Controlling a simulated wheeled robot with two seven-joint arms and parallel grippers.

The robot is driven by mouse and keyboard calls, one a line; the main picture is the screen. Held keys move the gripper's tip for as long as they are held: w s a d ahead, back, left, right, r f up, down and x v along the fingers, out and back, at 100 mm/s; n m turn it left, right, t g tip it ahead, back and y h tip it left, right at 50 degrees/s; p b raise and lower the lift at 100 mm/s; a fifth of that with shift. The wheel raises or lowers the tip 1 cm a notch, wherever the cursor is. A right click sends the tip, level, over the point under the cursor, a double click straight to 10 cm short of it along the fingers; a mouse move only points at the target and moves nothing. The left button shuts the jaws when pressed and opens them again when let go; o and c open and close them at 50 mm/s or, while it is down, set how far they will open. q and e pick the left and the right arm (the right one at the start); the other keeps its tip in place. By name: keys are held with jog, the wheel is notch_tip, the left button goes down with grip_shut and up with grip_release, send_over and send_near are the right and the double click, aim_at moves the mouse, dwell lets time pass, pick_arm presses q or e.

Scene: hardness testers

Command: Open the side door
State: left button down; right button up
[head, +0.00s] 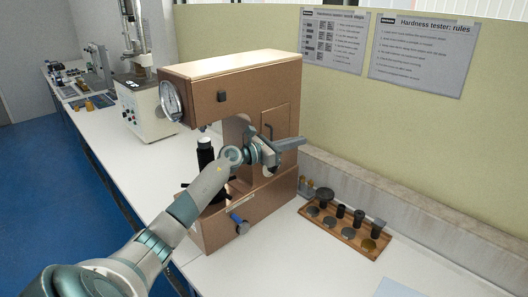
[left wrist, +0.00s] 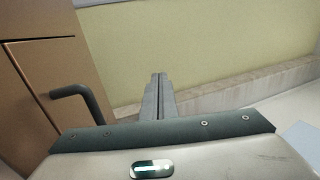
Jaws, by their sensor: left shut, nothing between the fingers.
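The brown hardness tester (head: 225,82) stands on the white bench. Its side door (head: 280,118) is a small brown panel on the side face, and it looks closed. A dark bar handle (head: 268,131) sits on the door; in the left wrist view the handle (left wrist: 75,92) is at the left, in front of the brown panel (left wrist: 38,75). My left gripper (head: 302,141) is in front of the tester's side, just below and right of the handle. Its fingers (left wrist: 159,78) are together, empty, and apart from the handle. My arm hides part of the tester's lower side. My right gripper is not in view.
A wooden tray (head: 330,234) with several weights and discs lies on the bench right of the tester. Another tester (head: 143,105) stands further left. The wall (head: 395,125) is behind.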

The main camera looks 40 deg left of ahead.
pick_arm(q)
jog(key=b+v, duration=0.6)
jog(key=v, duration=1)
